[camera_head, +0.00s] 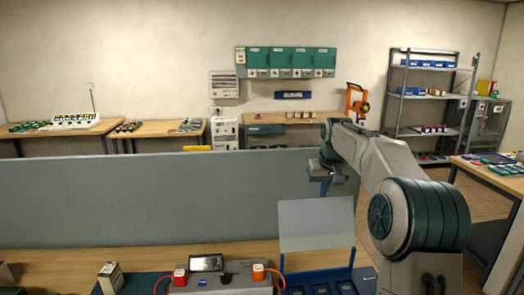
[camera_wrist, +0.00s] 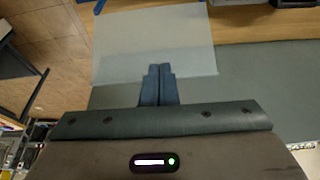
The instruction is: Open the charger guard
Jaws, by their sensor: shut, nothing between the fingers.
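The charger guard (camera_head: 316,225) is a pale see-through panel. It stands up, tilted, behind the blue charger base (camera_head: 318,275), whose dark slots show uncovered in front of it. The guard also shows in the wrist view (camera_wrist: 150,40), as a pale sheet beyond my fingertips. My gripper (camera_head: 325,190) is above the guard's top edge, fingers pointing down. In the wrist view my gripper (camera_wrist: 160,68) has its two blue fingers together, with nothing between them. The fingertips overlap the guard's edge in that view; I cannot tell whether they touch it.
A grey-green partition (camera_head: 130,195) runs behind the wooden bench (camera_head: 60,260). Left of the charger stands a grey unit (camera_head: 222,280) with a dark screen, orange-red plugs and cables. A small box (camera_head: 110,276) is farther left. Open floor lies to the right.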

